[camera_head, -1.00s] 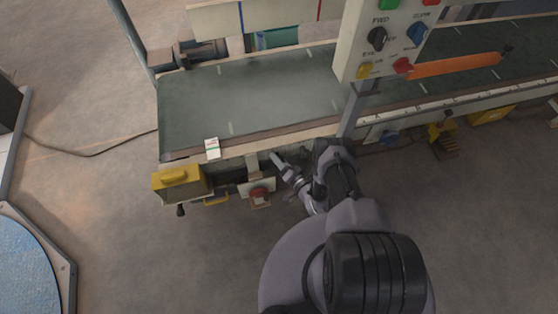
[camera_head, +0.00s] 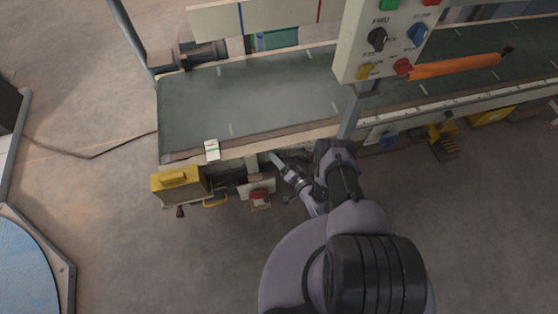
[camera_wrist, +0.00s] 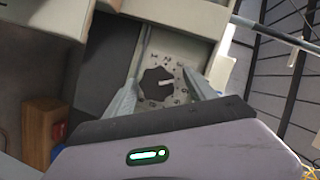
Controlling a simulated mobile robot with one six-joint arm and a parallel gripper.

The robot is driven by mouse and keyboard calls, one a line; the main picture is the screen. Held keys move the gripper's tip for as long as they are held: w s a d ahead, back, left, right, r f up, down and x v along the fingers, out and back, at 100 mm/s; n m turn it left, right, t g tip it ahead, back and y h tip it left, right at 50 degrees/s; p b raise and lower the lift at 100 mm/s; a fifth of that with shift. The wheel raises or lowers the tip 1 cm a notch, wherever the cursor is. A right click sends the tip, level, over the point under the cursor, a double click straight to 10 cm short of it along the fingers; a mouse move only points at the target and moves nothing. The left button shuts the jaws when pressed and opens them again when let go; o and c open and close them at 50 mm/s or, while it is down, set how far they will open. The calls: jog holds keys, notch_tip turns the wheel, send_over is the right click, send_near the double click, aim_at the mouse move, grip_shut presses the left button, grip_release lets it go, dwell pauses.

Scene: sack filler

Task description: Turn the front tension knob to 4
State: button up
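The front tension knob (camera_wrist: 154,84) is a dark, many-sided knob with a white pointer mark. It sits on a pale dial plate (camera_wrist: 172,50) with small dark figures around it, too small to read surely. In the wrist view the pointer lies toward the right. My gripper (camera_wrist: 162,79) is open, with one grey finger on each side of the knob. I cannot tell whether the fingers touch it. In the head view my gripper (camera_head: 278,161) reaches under the conveyor's front edge, and the knob is hidden there.
The conveyor belt (camera_head: 260,95) runs above and behind my gripper. A control box (camera_head: 385,40) on a post stands to the right. Left of my gripper are a red part (camera_head: 258,194) and a yellow box (camera_head: 178,178). The floor in front is open.

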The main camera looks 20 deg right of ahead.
jog(key=p+v, duration=0.1)
jog(key=v, duration=1.6)
jog(key=shift+s, duration=0.2)
